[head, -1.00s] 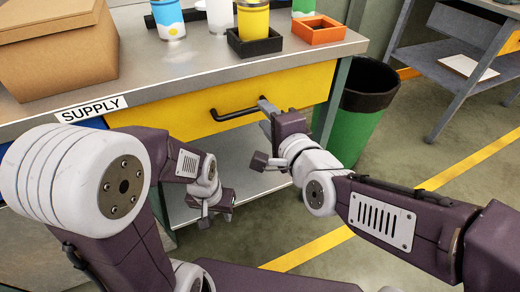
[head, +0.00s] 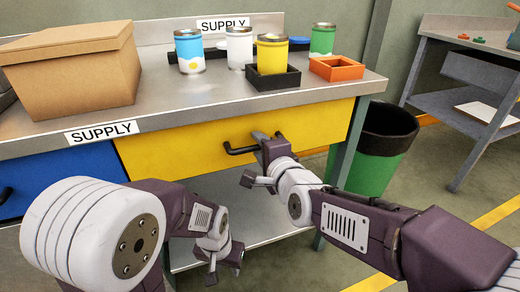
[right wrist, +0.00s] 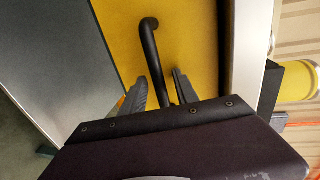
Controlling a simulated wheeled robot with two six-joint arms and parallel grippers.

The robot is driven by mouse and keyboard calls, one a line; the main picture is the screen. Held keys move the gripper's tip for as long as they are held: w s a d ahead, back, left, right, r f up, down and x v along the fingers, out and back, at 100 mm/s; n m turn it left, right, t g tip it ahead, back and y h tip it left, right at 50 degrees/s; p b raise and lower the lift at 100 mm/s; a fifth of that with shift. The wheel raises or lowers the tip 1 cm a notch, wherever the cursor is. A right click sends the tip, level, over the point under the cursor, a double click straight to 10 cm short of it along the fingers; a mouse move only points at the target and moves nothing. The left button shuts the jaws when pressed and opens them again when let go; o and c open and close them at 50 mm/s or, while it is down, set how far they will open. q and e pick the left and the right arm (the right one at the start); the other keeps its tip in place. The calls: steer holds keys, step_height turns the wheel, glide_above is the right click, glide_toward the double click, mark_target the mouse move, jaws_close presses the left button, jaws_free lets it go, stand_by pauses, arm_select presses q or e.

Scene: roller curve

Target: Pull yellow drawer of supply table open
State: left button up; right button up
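The yellow drawer (head: 190,148) is under the supply table's (head: 215,105) metal top, and its front looks close to flush. Its black bar handle (head: 240,150) also shows in the right wrist view (right wrist: 153,60). My right gripper (head: 259,137) is at the handle's right part in the head view. In the right wrist view its two fingers (right wrist: 160,88) stand on either side of the bar, with narrow gaps visible, so it looks open around it.
A blue drawer (head: 60,178) is left of the yellow one. A cardboard box (head: 75,75), several cans and an orange tray (head: 337,69) stand on top. A green bin (head: 375,165) is right of the table. Open floor lies to the right.

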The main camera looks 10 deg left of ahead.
jaws_close()
stand_by(1.4)
